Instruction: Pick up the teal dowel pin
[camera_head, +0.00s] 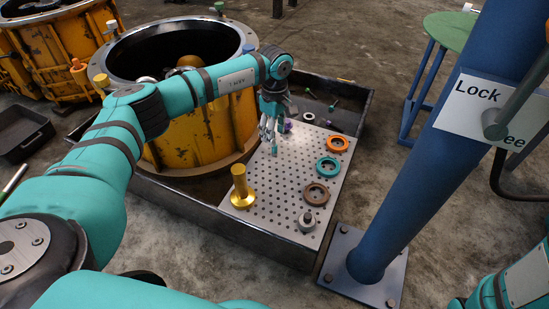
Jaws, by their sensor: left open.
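A small upright teal piece, which looks like the teal dowel pin (275,151), shows on the perforated plate (262,174) just below my left gripper. My left gripper (268,136) points down over the far left part of the plate, with its fingers apart. The pin's top is close to the fingertips; I cannot tell whether they touch. The gripper and wrist hide part of the plate behind them. My right arm shows only at the lower right corner, and its gripper is out of view.
The plate holds an orange ring (338,144), a teal ring (328,167), a brown ring (316,194), a grey stepped part (307,222), a gold flanged part (242,190) and a purple piece (288,126). A yellow housing (170,150) stands left; a blue post (425,165) rises right.

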